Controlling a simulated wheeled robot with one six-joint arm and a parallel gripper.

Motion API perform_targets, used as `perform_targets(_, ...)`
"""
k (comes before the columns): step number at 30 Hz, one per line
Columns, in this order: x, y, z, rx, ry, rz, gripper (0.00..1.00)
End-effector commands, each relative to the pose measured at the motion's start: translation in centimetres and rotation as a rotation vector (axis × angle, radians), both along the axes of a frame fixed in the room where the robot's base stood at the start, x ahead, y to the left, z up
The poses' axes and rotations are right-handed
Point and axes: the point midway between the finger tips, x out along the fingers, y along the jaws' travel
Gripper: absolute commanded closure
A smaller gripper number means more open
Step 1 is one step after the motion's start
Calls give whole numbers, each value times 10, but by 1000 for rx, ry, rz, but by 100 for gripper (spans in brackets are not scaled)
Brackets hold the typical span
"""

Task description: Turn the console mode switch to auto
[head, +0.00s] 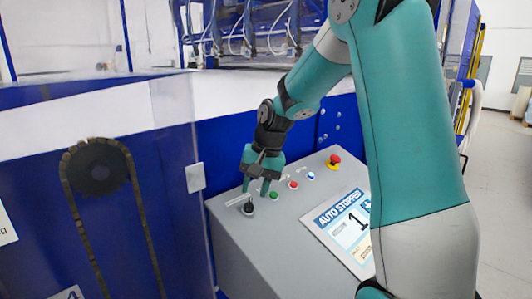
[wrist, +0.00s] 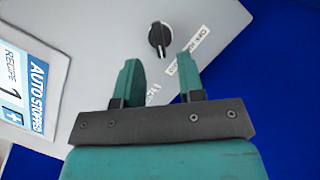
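The mode switch is a black rotary knob (head: 248,208) at the left end of the grey console's (head: 255,265) row of controls. In the wrist view the knob (wrist: 160,36) stands just beyond my fingertips, roughly in line with the space between them, with a white label (wrist: 184,64) beside it. My gripper (head: 257,188) is above the console, pointing down close to the knob. In the wrist view its two teal fingers (wrist: 162,75) are apart with nothing between them. The knob appears clear of both fingers.
Right of the switch are a green button (head: 274,196), a red button (head: 293,185), a blue button (head: 311,176) and a red emergency stop (head: 334,159). A display (head: 345,226) reads "AUTO STOPPED". A blue machine panel (head: 160,215) stands at the left.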

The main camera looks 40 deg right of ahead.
Motion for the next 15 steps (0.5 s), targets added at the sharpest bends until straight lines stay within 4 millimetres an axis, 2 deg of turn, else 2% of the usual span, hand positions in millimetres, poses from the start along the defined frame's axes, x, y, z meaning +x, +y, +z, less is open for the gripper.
perform_targets(9,-14,-18,80,-4,-4,-3,64)
perform_targets(15,-21,-25,117,0,2,-2,64)
